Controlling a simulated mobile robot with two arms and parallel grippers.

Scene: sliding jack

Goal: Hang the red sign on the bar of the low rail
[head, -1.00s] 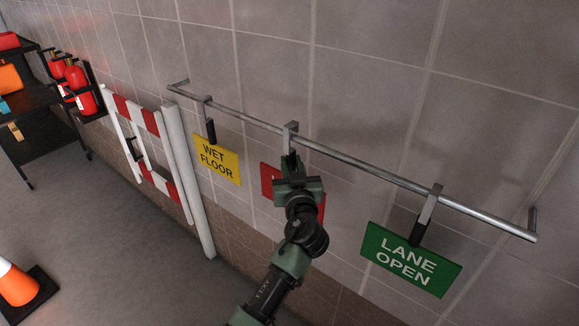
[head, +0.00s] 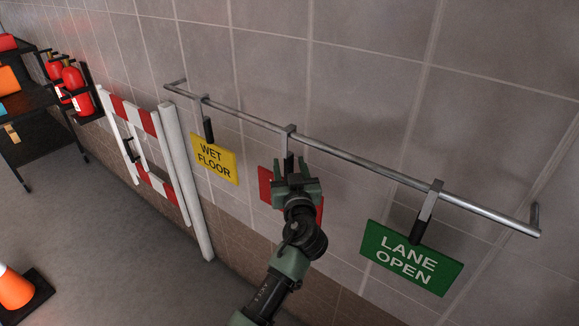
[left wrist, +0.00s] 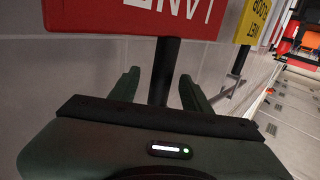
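The red sign (head: 265,184) hangs by its grey hook (head: 290,131) from the wall bar (head: 350,158) in the head view, between a yellow and a green sign. My left gripper (head: 289,172) is in front of it and hides most of its face. In the left wrist view the red sign (left wrist: 95,18) shows upside down, with part of its white lettering cut off. Its black handle (left wrist: 165,60) stands between the two spread fingers (left wrist: 159,88), with gaps on both sides. The left gripper is open. My right gripper is not in view.
A yellow WET FLOOR sign (head: 214,160) hangs left on the bar and a green LANE OPEN sign (head: 410,258) hangs right. A red-white barrier (head: 135,120), fire extinguishers (head: 75,88), a shelf (head: 40,125) and a cone (head: 14,288) are at left.

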